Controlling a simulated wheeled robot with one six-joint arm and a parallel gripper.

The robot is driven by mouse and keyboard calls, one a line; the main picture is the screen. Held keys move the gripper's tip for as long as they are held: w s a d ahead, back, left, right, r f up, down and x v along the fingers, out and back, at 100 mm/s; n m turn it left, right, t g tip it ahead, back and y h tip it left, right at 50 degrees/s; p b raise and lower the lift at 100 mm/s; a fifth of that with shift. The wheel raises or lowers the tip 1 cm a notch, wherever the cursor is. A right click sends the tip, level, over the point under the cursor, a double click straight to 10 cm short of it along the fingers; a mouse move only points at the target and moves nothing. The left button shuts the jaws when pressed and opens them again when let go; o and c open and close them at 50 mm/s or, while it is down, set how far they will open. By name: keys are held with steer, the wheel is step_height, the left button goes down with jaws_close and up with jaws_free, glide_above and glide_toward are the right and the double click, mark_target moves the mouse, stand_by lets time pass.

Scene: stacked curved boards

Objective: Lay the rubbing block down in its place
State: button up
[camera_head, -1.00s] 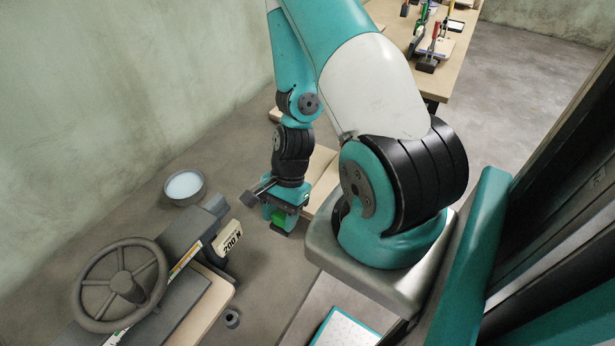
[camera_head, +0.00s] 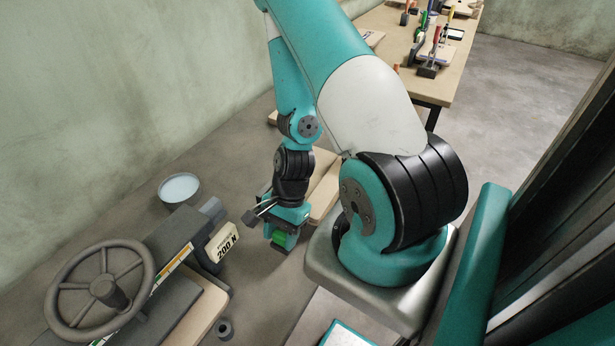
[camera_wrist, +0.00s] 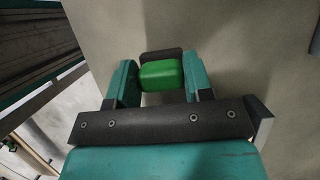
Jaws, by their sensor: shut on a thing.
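The rubbing block (camera_head: 279,239) has a bright green body with a dark part along it. In the wrist view the green body (camera_wrist: 161,75) sits between the two teal fingers, with the dark part behind it. My gripper (camera_head: 284,234) is shut on the block and points down, right of the handwheel device; the wrist view shows it too (camera_wrist: 161,82). The block appears apart from any surface, though the height of the gap is hard to judge. I cannot make out a marked place for the block.
A dark handwheel (camera_head: 103,287) and a device labelled 200 N (camera_head: 222,244) stand at lower left. A round dish (camera_head: 180,188) lies behind them. Pale boards (camera_head: 325,185) lie behind my gripper. A table (camera_head: 398,52) with several tools stands at the back.

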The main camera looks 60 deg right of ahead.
steer(key=shift+f+b, duration=0.55)
steer(key=shift+f, duration=0.1)
steer(key=o, duration=1)
steer(key=shift+c, duration=0.2)
steer(key=v, duration=1.7)
steer(key=shift+r+p, duration=0.3)
steer(key=shift+p, duration=0.15)
steer(key=shift+s, duration=0.1)
